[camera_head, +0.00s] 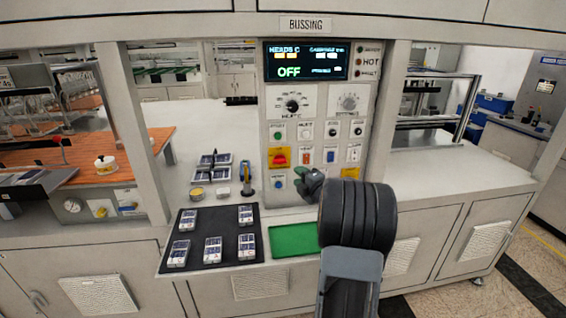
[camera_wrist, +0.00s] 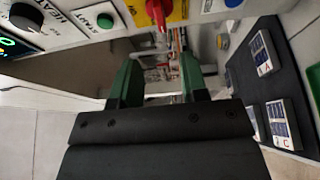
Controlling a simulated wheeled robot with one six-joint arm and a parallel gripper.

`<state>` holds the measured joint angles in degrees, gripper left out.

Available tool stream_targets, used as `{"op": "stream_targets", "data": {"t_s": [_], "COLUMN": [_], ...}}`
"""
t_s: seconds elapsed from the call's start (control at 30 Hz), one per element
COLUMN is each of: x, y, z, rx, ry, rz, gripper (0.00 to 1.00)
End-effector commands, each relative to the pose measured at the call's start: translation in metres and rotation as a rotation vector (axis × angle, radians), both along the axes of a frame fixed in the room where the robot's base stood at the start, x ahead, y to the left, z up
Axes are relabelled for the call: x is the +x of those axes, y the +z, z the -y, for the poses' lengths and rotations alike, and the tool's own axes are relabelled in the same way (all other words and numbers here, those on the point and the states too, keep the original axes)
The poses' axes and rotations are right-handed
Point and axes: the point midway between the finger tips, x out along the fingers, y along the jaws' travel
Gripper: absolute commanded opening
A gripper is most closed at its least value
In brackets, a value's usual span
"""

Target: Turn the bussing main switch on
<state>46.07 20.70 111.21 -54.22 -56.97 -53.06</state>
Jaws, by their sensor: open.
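The bussing panel (camera_head: 318,115) stands upright in the middle of the head view, under a "BUSSING" sign. Its red rotary switch (camera_head: 280,158) sits on a yellow plate at the panel's left side. The display (camera_head: 305,61) above it reads "OFF" in green. My gripper (camera_head: 303,183) is just below and to the right of the red switch, in front of the panel. In the wrist view the red switch handle (camera_wrist: 157,14) shows at the top, beyond and between the two green fingers of my gripper (camera_wrist: 157,70). The jaws are apart with nothing between them.
Knobs and small buttons surround the switch, including a green button (camera_wrist: 105,20) and a blue one (camera_head: 278,184). A black mat (camera_head: 212,247) with several cells and a green mat (camera_head: 294,240) lie in front of the panel.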

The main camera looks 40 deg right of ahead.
Motion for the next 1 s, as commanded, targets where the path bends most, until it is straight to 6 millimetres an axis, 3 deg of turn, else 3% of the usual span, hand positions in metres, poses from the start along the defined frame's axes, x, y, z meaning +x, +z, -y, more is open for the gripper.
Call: {"op": "stream_targets", "data": {"t_s": [0.2, 0.5, 0.7, 1.0], "x": [0.045, 0.092, 0.107, 0.111], "y": [0.003, 0.002, 0.002, 0.000], "z": [0.002, 0.004, 0.006, 0.006], "rx": [0.003, 0.003, 0.003, 0.003], "ry": [0.002, 0.000, -0.001, -0.002], "rz": [-0.001, -0.001, -0.001, -0.001], "gripper": [0.40, 0.40, 0.40, 0.40]}}
